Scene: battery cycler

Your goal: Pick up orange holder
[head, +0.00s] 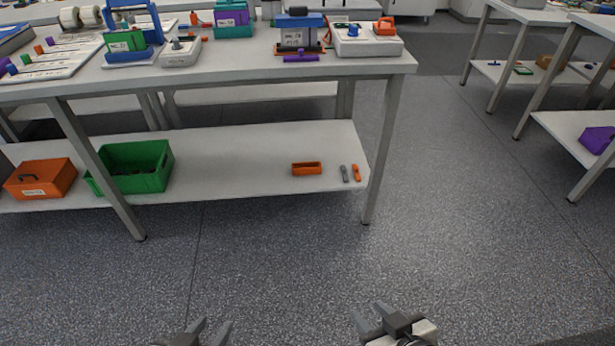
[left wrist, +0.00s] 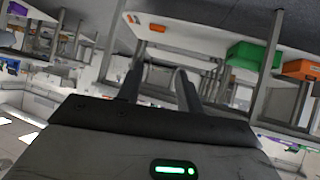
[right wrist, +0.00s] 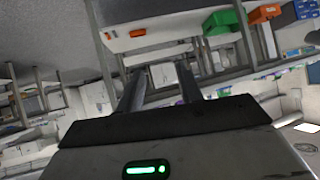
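A small orange holder (head: 306,169), a low open rectangular tray, sits on the lower shelf of the workbench toward its right end. It also shows upside down in the left wrist view (left wrist: 158,28) and small in the right wrist view (right wrist: 138,33). My left gripper (head: 209,331) is at the bottom of the head view, open and empty. My right gripper (head: 371,322) is at the bottom right of centre, open and empty. Both are well in front of the shelf and apart from the holder.
A grey piece (head: 344,173) and an orange piece (head: 356,173) lie right of the holder. A green crate (head: 168,165) and an orange toolbox (head: 62,178) stand left on the shelf. Table legs (head: 386,150) and the tabletop (head: 250,60) bound the shelf. The floor in front is clear.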

